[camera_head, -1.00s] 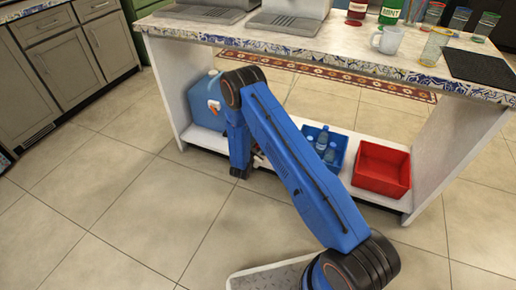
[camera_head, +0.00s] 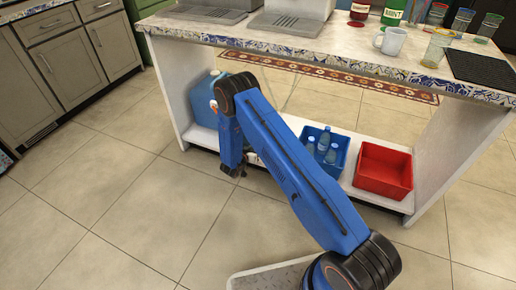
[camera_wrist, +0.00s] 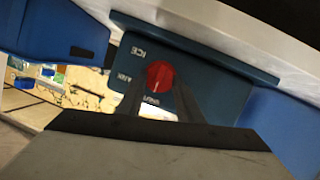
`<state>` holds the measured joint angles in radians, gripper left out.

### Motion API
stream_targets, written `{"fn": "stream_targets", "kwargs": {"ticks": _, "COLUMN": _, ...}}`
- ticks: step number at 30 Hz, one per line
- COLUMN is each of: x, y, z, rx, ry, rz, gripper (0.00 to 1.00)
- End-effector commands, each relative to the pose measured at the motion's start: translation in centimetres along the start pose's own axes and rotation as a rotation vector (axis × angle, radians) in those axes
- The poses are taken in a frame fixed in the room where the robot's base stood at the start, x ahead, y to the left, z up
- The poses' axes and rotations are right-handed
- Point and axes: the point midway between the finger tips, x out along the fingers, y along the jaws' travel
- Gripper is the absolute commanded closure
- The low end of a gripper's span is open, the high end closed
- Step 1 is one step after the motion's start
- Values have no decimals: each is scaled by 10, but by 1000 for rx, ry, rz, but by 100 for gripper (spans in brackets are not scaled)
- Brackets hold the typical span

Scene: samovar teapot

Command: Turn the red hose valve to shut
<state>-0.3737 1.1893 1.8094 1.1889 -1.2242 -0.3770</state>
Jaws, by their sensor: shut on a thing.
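In the wrist view a round red valve knob (camera_wrist: 160,76) sits on a dark teal panel with small white lettering, one word reading ICE. A pale line marks the knob's face. The two dark fingers of my gripper (camera_wrist: 159,88) reach up to it, one on each side, and are shut on it. In the head view my blue arm covers the gripper and the valve, so neither shows clearly there. How far the knob is turned is hard to tell.
A counter (camera_head: 330,55) stands over a low white shelf (camera_head: 374,197). The shelf holds a blue water container (camera_head: 204,98), a blue crate (camera_head: 341,152) with bottles and a red crate (camera_head: 384,171). Cups and jars stand on the counter. The tiled floor at left is clear.

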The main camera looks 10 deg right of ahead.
Motion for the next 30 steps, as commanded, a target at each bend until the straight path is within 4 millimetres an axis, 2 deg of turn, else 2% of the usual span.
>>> {"fn": "stream_targets", "kwargs": {"ticks": 13, "x": 0, "y": 1, "z": 1, "rx": -12, "ry": -1, "rz": 4, "gripper": 90}}
{"fn": "stream_targets", "kwargs": {"ticks": 14, "x": 0, "y": 0, "z": 1, "rx": -12, "ry": -1, "rz": 4, "gripper": 65}}
{"fn": "stream_targets", "kwargs": {"ticks": 16, "x": 0, "y": 0, "z": 1, "rx": -12, "ry": 0, "rz": 4, "gripper": 49}}
{"fn": "stream_targets", "kwargs": {"ticks": 26, "x": -2, "y": 0, "z": 0, "rx": -11, "ry": 1, "rz": 3, "gripper": 49}}
{"fn": "stream_targets", "kwargs": {"ticks": 30, "x": -13, "y": -1, "z": 0, "rx": -11, "ry": 1, "rz": 2, "gripper": 49}}
